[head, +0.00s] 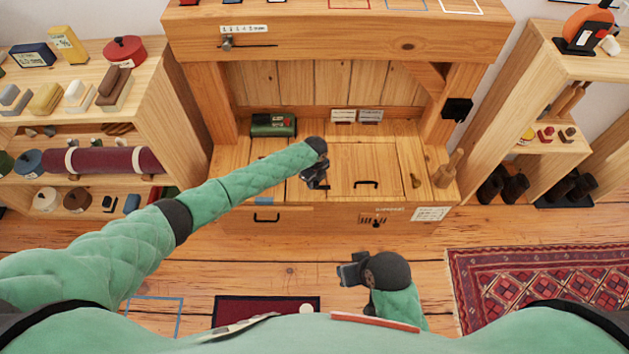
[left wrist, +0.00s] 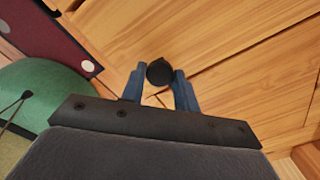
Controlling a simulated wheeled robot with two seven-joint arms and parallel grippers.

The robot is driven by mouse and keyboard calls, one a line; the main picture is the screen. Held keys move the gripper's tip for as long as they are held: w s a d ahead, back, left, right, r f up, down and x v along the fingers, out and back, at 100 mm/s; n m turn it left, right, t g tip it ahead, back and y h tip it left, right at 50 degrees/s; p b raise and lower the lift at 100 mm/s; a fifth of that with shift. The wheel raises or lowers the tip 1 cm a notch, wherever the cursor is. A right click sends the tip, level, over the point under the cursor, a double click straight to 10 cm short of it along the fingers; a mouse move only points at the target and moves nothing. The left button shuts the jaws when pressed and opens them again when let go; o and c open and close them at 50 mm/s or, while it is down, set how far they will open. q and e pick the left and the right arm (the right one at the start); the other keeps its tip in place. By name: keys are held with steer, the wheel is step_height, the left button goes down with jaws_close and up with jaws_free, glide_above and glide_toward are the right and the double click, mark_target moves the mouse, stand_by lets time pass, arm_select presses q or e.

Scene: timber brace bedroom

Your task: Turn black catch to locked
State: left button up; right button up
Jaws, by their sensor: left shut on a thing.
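The black catch (left wrist: 159,71) shows in the left wrist view as a small round dark knob against the wooden boards. My left gripper (head: 317,182) is over the wooden bench, its blue fingers (left wrist: 159,80) closed on either side of the knob in the left wrist view. In the head view my own gripper hides the catch, and its locked or unlocked setting cannot be read. My right gripper (head: 349,273) hangs low, in front of the bench and apart from it; its finger gap is unclear.
The bench top (head: 345,160) has a dark pull handle (head: 366,184). A green box (head: 273,125) stands at its back left, a wooden peg piece (head: 449,168) at its right. Shelves flank the bench. A patterned rug (head: 540,290) lies at right; floor in front is mostly clear.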

mark_target(315, 182)
steer(key=shift+s, duration=0.2)
arm_select(q)
steer(key=o, duration=1)
steer(key=shift+c, duration=0.2)
arm_select(e)
steer(key=shift+r, duration=0.1)
arm_select(q)
steer(key=shift+r, duration=0.15)
arm_select(e)
steer(key=shift+w, duration=0.1)
arm_select(q)
steer(key=shift+r, duration=0.3)
step_height(315, 182, up, 6)
steer(key=shift+f, duration=0.1)
steer(key=shift+r, duration=0.6)
arm_select(e)
steer(key=shift+a+f, duration=0.35)
steer(key=shift+f, duration=0.15)
